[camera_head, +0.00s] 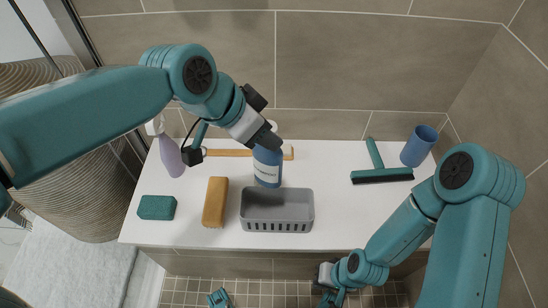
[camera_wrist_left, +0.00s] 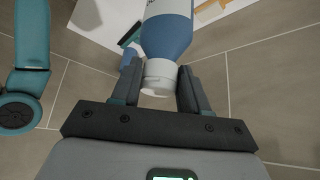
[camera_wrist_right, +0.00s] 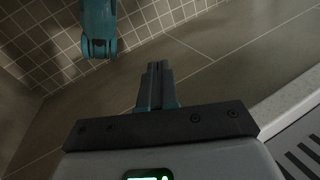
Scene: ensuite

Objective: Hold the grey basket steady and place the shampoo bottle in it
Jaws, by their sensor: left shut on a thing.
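The shampoo bottle is blue with a pale label (camera_head: 267,168) and a white cap, which shows in the left wrist view (camera_wrist_left: 160,76). My left gripper (camera_head: 264,137) is shut on the bottle's cap end from above. The bottle looks upright just behind the basket; I cannot tell if its base touches the shelf. The grey basket (camera_head: 277,208) sits empty at the shelf's front edge, with slots in its front wall. My right gripper (camera_wrist_right: 157,85) is shut and empty, fingers together. In the head view it is low, below the front edge, right of the basket, and partly hidden.
On the white shelf (camera_head: 335,162) are an orange-brown bar (camera_head: 215,202), a green sponge (camera_head: 157,207), a purple spray bottle (camera_head: 171,155), a wooden-handled brush (camera_head: 228,152), a green squeegee (camera_head: 382,175) and a blue cup (camera_head: 419,146). Tiled walls stand behind and right. Shelf right of the basket is clear.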

